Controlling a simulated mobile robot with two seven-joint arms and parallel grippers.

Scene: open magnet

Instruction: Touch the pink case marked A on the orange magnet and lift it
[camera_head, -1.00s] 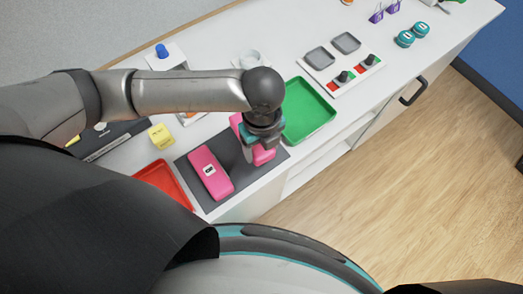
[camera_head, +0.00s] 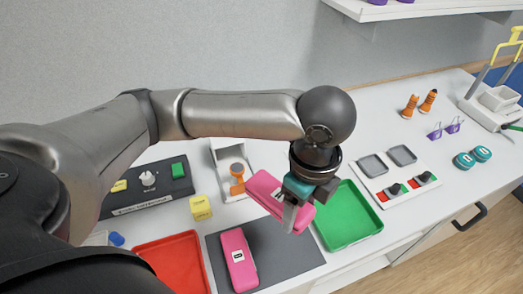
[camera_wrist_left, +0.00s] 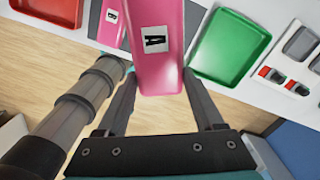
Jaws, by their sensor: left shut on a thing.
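The pink case marked A (camera_head: 262,188) is held tilted above the dark mat by my left gripper (camera_head: 291,214), which is shut on it. In the left wrist view the case (camera_wrist_left: 157,70) sits between the fingers with its white A label facing the camera. The orange magnet (camera_head: 237,180) stands at a white holder (camera_head: 224,157), just left of the case's far end in the head view. I cannot tell whether the two touch. A second pink case (camera_head: 238,258) with a white label lies on the dark mat. My right gripper is out of view.
A red tray (camera_head: 160,256) lies left of the dark mat (camera_head: 285,255), and a green tray (camera_head: 345,232) lies right of it. A yellow block (camera_head: 201,207) and a dark console (camera_head: 120,200) stand to the left. A switch panel (camera_head: 375,185) lies farther right.

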